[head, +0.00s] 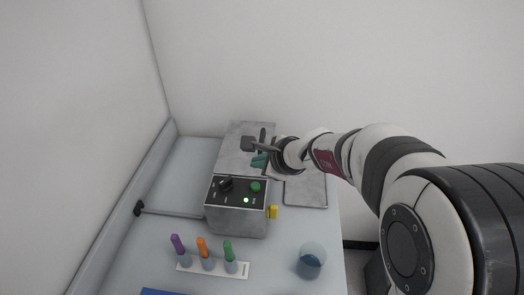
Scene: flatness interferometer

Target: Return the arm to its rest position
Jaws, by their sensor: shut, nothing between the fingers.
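My gripper (262,149) is at the end of my arm, which reaches in from the right in the head view. It is over the rear plate of the grey instrument (237,217), behind the control panel. The fingers are shut with nothing held. A small teal piece (259,161) shows right beside the fingers; I cannot tell whether it belongs to the gripper. A dark square part (247,143) on the plate lies just left of the fingertips. I cannot tell the exact height of the gripper above the plate.
The instrument's panel has a black knob (225,184), a green button (255,186) and a lit green lamp (246,200). A yellow part (273,212) sticks out right. A grey tray (306,191), a glass of blue liquid (311,261) and a white rack (240,269) with coloured-handled tools stand nearby.

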